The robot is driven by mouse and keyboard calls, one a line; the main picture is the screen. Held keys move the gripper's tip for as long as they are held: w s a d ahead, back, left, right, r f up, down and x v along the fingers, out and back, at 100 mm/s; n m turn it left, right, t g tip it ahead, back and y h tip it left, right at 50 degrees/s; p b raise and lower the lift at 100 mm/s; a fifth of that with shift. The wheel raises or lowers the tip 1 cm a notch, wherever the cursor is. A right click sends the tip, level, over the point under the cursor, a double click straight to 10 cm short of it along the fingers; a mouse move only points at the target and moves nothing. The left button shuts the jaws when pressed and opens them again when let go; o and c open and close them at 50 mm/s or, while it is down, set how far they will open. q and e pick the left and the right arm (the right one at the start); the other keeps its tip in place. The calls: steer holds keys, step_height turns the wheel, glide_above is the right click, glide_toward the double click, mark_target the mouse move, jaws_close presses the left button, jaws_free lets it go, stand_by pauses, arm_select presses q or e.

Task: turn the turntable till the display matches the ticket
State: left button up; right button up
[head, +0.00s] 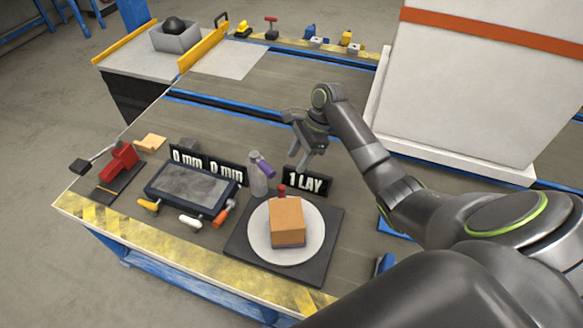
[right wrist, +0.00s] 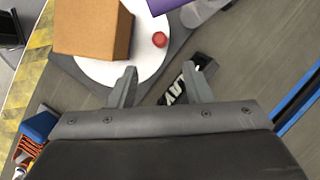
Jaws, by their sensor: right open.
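The turntable is a white round plate (head: 258,240) on a dark square base (head: 328,222). A brown-orange box (head: 287,221) stands on the plate; it also shows in the right wrist view (right wrist: 90,28). A small red knob (head: 282,189) is behind the box, and shows as a red disc in the right wrist view (right wrist: 160,40). A black display (head: 308,184) behind the turntable reads "1 LAY". I cannot pick out a ticket. My right gripper (head: 299,160) is open and empty above the table behind this display; its fingers show in the right wrist view (right wrist: 160,76). My left gripper is out of view.
A clear bottle with a purple top (head: 258,180) stands left of the display. Signs reading "0 mm" (head: 225,169), a grey-topped tray (head: 190,187), small tools and a red clamp (head: 120,160) are further left. A large white block (head: 475,85) stands at right.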

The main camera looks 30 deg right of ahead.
steer(key=shift+d+r, duration=0.25)
steer(key=shift+r, duration=0.45)
